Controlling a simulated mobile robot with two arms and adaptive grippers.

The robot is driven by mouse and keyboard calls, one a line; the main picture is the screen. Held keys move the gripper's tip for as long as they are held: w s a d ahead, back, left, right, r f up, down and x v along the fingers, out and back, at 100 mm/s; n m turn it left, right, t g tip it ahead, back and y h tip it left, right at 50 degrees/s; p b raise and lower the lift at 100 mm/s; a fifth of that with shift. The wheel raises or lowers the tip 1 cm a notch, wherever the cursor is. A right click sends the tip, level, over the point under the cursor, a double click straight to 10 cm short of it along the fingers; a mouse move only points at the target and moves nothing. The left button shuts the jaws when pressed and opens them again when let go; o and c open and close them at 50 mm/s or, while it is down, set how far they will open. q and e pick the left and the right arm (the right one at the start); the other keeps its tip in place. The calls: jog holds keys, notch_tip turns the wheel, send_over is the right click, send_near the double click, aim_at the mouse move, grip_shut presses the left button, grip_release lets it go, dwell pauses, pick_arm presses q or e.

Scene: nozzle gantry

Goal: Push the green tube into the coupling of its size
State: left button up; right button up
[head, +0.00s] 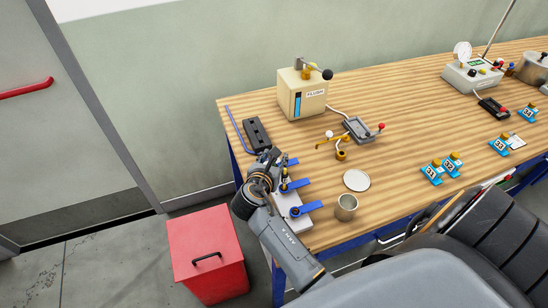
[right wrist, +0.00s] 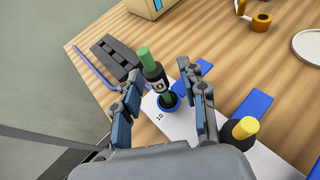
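A green tube (right wrist: 145,55) shows in the right wrist view, its lower part inside a black labelled sleeve; more green shows below the sleeve. It stands over a blue ring (right wrist: 170,101) on a white plate marked 10; whether it is seated is unclear. My right gripper (right wrist: 163,80) is open, its fingers on either side of the black sleeve with gaps. In the head view this gripper (head: 279,168) is over the plate at the table's left end. A black piece with a yellow tip (right wrist: 243,128) stands at the right. My left gripper is out of view.
A black slotted block (head: 257,134) lies behind the plate, with the cream flush box (head: 302,95) beyond. A metal cup (head: 346,207) and white disc (head: 356,180) are to the right. Several blue stands with yellow tops (head: 433,172) are further right. A red bin (head: 205,250) is on the floor.

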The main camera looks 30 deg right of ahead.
notch_tip(320, 180, up, 10)
dwell(0.6)
